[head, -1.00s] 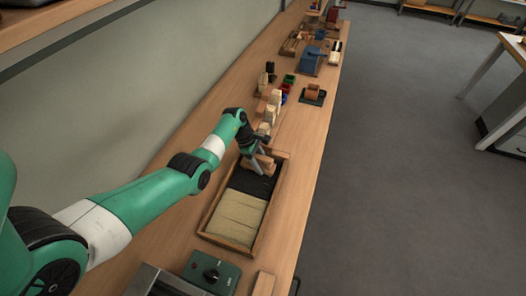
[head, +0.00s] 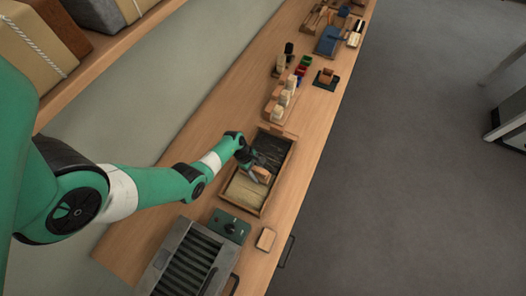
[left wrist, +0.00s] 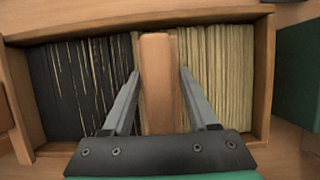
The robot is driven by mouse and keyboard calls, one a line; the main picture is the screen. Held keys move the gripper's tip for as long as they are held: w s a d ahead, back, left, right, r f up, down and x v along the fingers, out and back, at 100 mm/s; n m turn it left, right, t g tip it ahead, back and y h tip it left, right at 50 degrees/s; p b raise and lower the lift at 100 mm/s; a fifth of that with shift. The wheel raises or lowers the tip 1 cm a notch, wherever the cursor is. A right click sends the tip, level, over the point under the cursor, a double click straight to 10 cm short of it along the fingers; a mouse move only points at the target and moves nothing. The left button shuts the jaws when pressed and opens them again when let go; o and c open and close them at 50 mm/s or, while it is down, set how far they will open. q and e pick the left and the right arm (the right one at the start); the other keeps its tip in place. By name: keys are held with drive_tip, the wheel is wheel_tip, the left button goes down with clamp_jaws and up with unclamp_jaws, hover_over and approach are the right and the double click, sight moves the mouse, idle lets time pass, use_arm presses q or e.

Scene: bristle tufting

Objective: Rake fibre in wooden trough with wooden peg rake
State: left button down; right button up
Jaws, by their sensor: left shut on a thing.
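The wooden trough (head: 288,160) lies on the bench with dark fibre (head: 268,147) in its far part and pale fibre (head: 243,190) in its near part. In the left wrist view the dark fibre (left wrist: 75,85) is on the left with thin pale streaks, and the pale fibre (left wrist: 222,75) is on the right. My left gripper (head: 258,172) is over the trough, shut on the wooden peg rake (head: 263,175). In the left wrist view the rake (left wrist: 160,85) lies between the fingers, across the boundary of the two fibres. Its pegs are hidden. My right gripper is not in view.
A green control box (head: 229,226) and a grey slatted machine (head: 187,262) stand at the near end. A small wooden block (head: 266,239) lies near the front edge. Bristle-topped pieces (head: 282,102) and coloured bins (head: 301,69) stand beyond the trough.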

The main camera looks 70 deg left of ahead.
use_arm(q)
drive_tip(key=s+d+p, duration=0.2)
drive_tip(key=s+d, duration=0.1)
drive_tip(key=s+d+p, duration=0.3)
drive_tip(key=d, duration=0.1)
drive_tip(key=shift+s+r, duration=0.15)
drive_tip(key=shift+s, duration=0.1)
drive_tip(key=shift+s+d, duration=0.15)
drive_tip(key=shift+s, duration=0.05)
drive_tip(key=shift+s+d+p, duration=0.3)
drive_tip(key=shift+s+d, duration=0.05)
